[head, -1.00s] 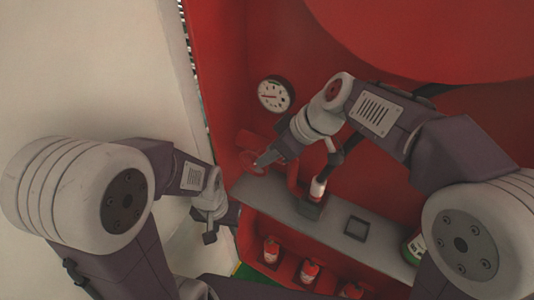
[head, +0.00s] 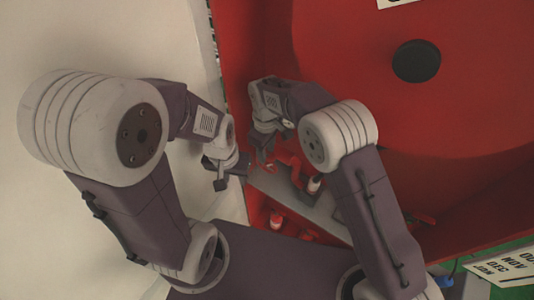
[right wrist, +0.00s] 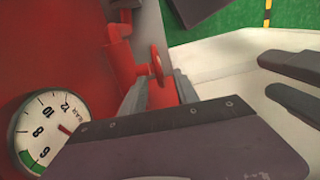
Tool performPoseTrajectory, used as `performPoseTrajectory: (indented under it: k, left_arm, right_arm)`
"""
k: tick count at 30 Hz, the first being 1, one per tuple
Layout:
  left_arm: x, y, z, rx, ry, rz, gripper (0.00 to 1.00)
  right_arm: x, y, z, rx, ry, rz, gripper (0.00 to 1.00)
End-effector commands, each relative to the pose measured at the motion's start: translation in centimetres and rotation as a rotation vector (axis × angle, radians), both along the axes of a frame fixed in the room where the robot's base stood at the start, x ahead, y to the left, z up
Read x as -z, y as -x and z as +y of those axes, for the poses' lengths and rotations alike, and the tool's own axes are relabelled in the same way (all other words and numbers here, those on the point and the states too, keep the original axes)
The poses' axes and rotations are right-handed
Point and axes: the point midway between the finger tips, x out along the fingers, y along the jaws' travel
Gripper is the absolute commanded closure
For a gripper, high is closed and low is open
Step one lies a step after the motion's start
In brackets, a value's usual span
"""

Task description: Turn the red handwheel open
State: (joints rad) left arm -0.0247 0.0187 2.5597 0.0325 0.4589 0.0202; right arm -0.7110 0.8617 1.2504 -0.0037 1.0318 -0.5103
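The red handwheel (right wrist: 156,66) shows nearly edge-on in the right wrist view, on a red pipe fitting (right wrist: 118,50) against the red wall. My right gripper (right wrist: 158,92) is open, with one grey finger on each side of the wheel and red valve parts. I cannot tell whether the fingers touch it. In the head view my right gripper (head: 261,157) is at the wheel, which it mostly hides. My left gripper (head: 222,174) hangs to the left of it, apart from the wheel. Its two spread fingers also show in the right wrist view (right wrist: 290,84), open and empty.
A pressure gauge (right wrist: 42,130) is on the red wall close by my right gripper. A grey shelf (head: 322,212) with a white-and-red item (head: 314,186) lies below. Red bottles (head: 277,221) stand under it. A large red disc with a black knob (head: 416,61) is at upper right.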

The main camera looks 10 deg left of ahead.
Motion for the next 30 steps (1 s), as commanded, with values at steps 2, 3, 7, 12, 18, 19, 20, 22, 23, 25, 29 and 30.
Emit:
performPoseTrajectory:
  k: [2, 3, 7, 12, 18, 19, 20, 22, 23, 25, 29, 30]
  left_arm:
    - [0.3, 0.0, 0.0, 0.000, 0.000, 0.001, 0.64]
    - [0.2, 0.0, 0.0, 0.000, 0.000, 0.001, 0.64]
    - [-0.6, 0.0, 0.0, 0.000, 0.000, 0.001, 0.64]
    - [-1.9, 0.0, 0.0, 0.000, 0.000, 0.000, 0.64]
    - [-2.7, 0.0, 0.0, 0.000, 0.000, 0.000, 0.64]
    - [-2.7, 0.0, 0.0, 0.000, 0.000, 0.000, 0.64]
    - [-2.7, 0.0, 0.0, 0.000, 0.000, 0.000, 0.64]
    - [-2.7, 0.0, 0.0, 0.000, 0.000, 0.000, 0.64]
    - [-2.7, 0.0, 0.0, 0.000, 0.000, 0.000, 0.64]
    - [-2.7, 0.0, 0.0, 0.000, 0.000, 0.000, 0.64]
    - [-2.7, 0.0, 0.0, 0.000, 0.000, 0.000, 0.64]
    - [-2.7, 0.0, 0.0, 0.000, 0.000, 0.000, 0.64]
  right_arm:
    - [0.3, 0.0, 0.0, 0.001, -0.001, 0.000, 0.64]
    - [0.5, 0.0, 0.0, 0.001, -0.001, 0.001, 0.64]
    - [2.2, 0.1, -0.1, 0.001, 0.001, 0.004, 0.64]
    - [5.8, 0.1, -0.1, 0.001, 0.001, 0.004, 0.64]
    - [8.7, 0.0, -0.1, 0.001, -0.003, 0.001, 0.64]
    - [8.9, 0.0, 0.0, 0.001, -0.003, 0.001, 0.64]
    - [9.1, 0.0, 0.0, 0.001, -0.004, 0.001, 0.64]
    - [9.3, 0.0, 0.0, 0.001, -0.004, 0.000, 0.64]
    - [9.3, 0.0, 0.0, 0.001, -0.004, 0.000, 0.64]
    - [9.3, 0.0, 0.0, 0.001, -0.004, 0.000, 0.64]
    - [9.3, 0.0, 0.0, 0.001, -0.004, 0.000, 0.78]
    - [9.3, 0.0, 0.0, 0.001, -0.004, 0.000, 0.89]
